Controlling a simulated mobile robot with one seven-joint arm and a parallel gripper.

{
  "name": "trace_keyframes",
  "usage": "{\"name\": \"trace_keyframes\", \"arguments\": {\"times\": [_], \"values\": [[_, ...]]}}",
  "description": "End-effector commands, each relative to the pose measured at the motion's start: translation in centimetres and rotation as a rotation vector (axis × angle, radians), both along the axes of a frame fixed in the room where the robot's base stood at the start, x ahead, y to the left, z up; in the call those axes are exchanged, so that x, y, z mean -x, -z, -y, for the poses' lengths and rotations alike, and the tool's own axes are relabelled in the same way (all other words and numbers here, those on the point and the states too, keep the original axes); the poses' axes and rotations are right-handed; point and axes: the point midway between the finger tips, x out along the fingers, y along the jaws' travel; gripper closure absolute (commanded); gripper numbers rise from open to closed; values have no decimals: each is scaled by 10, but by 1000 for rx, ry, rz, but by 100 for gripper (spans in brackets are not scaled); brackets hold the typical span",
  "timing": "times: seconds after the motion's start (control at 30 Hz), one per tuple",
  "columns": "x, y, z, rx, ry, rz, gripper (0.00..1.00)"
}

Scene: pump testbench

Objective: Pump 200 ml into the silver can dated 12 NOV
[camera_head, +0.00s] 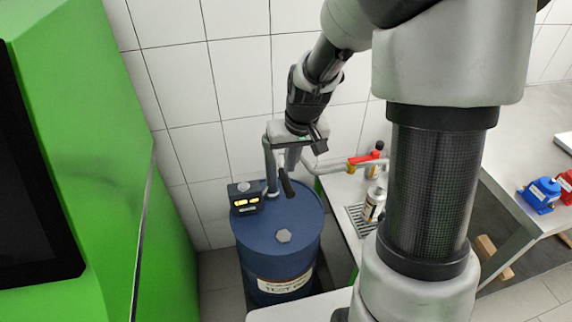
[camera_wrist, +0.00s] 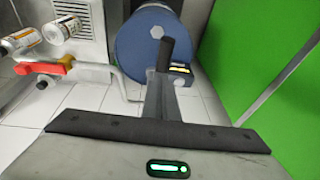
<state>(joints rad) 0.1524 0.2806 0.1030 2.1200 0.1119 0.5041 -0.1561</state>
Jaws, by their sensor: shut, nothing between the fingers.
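My gripper (camera_head: 291,160) is shut and empty at the top of the pump, close to the lever; contact cannot be told.
A pipe with a red-handled valve (camera_head: 367,158) runs over the bench beside the drum. A green cabinet (camera_head: 165,235) stands at the left. Blue (camera_head: 541,194) and red (camera_head: 567,187) devices are on the right table. My arm hides part of the bench.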

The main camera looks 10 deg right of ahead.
Motion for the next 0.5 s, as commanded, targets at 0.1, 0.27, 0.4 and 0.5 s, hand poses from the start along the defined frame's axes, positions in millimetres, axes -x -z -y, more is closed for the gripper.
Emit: {"name": "trace_keyframes", "arguments": {"times": [0.1,0.27,0.4,0.5], "values": [[2,15,-3,0,-1,-1,100],[3,24,-5,0,-1,1,100],[3,25,-5,0,-1,1,100],[3,25,-5,0,-1,1,100]]}}
